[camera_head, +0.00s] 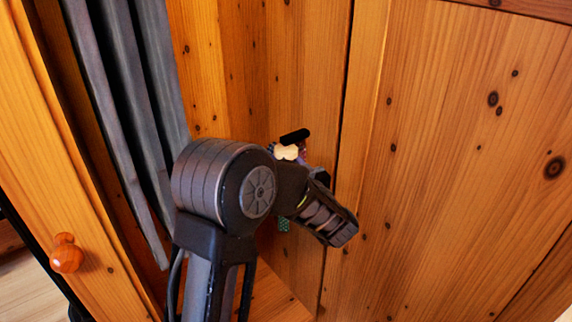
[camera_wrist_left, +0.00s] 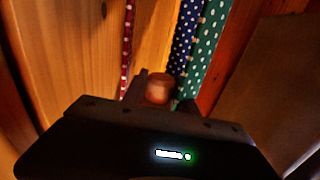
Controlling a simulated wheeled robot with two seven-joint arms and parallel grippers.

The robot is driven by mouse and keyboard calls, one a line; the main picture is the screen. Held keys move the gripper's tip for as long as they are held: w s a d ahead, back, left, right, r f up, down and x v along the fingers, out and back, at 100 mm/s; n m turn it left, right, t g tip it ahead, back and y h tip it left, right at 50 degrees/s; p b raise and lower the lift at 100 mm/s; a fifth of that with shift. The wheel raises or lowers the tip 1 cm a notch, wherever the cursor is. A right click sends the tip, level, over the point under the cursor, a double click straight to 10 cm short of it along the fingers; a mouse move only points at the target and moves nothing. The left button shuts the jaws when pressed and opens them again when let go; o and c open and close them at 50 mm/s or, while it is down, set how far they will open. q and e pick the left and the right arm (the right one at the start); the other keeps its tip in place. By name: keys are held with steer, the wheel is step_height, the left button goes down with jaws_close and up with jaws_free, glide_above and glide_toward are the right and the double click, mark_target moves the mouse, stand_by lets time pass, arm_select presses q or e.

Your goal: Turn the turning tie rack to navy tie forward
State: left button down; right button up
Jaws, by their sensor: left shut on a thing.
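In the left wrist view, several ties hang in front of my left gripper (camera_wrist_left: 160,95). A red tie with pale dots (camera_wrist_left: 127,45) hangs left of centre. A navy tie with white dots (camera_wrist_left: 186,42) hangs right of centre, beside a green tie with white dots (camera_wrist_left: 208,45). My left gripper is shut on a rounded wooden peg (camera_wrist_left: 158,88), seen between its fingers. In the head view, the left gripper (camera_head: 312,190) is at the tie rack (camera_head: 287,152), of which only a pale part and bits of tie show. My arm hides most of it. My right gripper is not in view.
Long grey garments (camera_head: 125,110) hang to the left inside the wooden wardrobe. An open door with a round knob (camera_head: 66,254) stands at the far left. A broad pine panel (camera_head: 460,150) fills the right side, close to my gripper.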

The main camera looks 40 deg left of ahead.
arm_select(q)
steer(key=shift+n+g+y+b, duration=0.3)
steer(key=shift+n+g, duration=0.1)
steer(key=shift+g, duration=0.2)
steer(key=c, duration=1)
jaws_free()
steer(key=v, duration=0.7)
steer(key=shift+s+d+p, duration=0.2)
steer(key=shift+d+p, duration=0.1)
steer(key=shift+p, duration=0.05)
